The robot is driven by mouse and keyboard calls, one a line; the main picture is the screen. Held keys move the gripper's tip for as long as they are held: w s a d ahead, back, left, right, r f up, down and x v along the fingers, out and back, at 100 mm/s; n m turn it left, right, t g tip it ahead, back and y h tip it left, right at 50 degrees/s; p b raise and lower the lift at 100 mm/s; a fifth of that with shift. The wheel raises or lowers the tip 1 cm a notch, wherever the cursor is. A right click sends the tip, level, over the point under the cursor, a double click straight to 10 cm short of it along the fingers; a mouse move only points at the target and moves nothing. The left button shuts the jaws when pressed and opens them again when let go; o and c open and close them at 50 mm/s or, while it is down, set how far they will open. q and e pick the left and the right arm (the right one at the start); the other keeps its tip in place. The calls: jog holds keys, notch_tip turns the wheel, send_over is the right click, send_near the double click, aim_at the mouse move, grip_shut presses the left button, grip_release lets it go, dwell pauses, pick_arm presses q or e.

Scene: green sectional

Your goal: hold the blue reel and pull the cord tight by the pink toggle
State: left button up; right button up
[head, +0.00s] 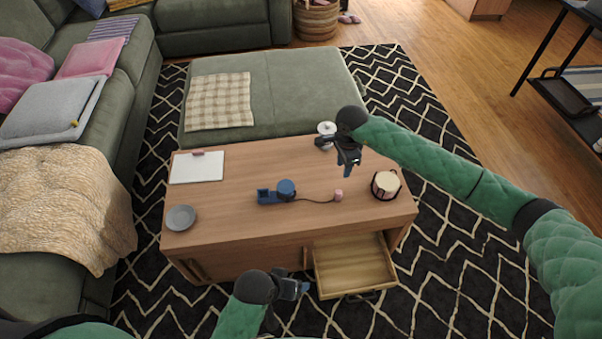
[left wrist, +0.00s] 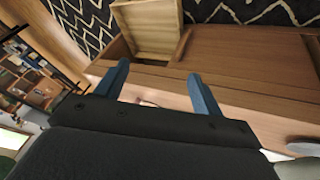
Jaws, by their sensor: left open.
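The blue reel (head: 286,188) sits on the wooden coffee table, joined to a small blue base at its left. A thin dark cord (head: 315,200) runs right from it, curving slightly, to the pink toggle (head: 338,195) lying on the tabletop. My right gripper (head: 348,168) hangs above the table, behind the toggle and apart from it; its finger gap is too small to judge. My left gripper (head: 304,289) is low in front of the table, away from the reel. In the left wrist view the left gripper (left wrist: 163,84) is open, with nothing between its blue fingers.
The coffee table (head: 235,215) has an open, empty drawer (head: 355,268) at its front right; the drawer also shows in the left wrist view (left wrist: 150,30). A grey bowl (head: 181,217), white clipboard (head: 196,168), drum-like container (head: 386,184) and white object (head: 326,128) stand on it.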

aim_at(285, 186)
pick_arm(q)
jog(key=w+f+n+g, duration=0.1)
jog(key=w+n, duration=0.3)
jog(key=w, duration=0.4)
jog(key=w+d+n+g+y, duration=0.1)
jog(key=w+n, duration=0.3)
jog(key=w, duration=0.4)
jog(key=w+d+f+n+g+y, duration=0.1)
jog(key=w+n, duration=0.2)
jog(key=w, duration=0.5)
jog(key=shift+w+d+f+n, duration=0.2)
jog(key=shift+f+n, duration=0.1)
jog(key=shift+n, duration=0.1)
jog(key=w+a+r+n, duration=0.1)
jog(key=w+a+n, duration=0.1)
jog(key=w, duration=0.1)
jog(key=w+a+r+n+y, duration=0.1)
jog(key=w+a+n, duration=0.1)
jog(key=w, duration=0.2)
jog(key=w+a+r+n+g+y, duration=0.1)
jog(key=w+a+n, duration=0.1)
jog(key=w+a, duration=0.1)
jog(key=shift+w, duration=0.4)
jog(key=shift+f, duration=3.85)
jog(key=shift+c, duration=0.5)
jog(key=c, duration=0.7)
jog(key=shift+o, duration=0.2)
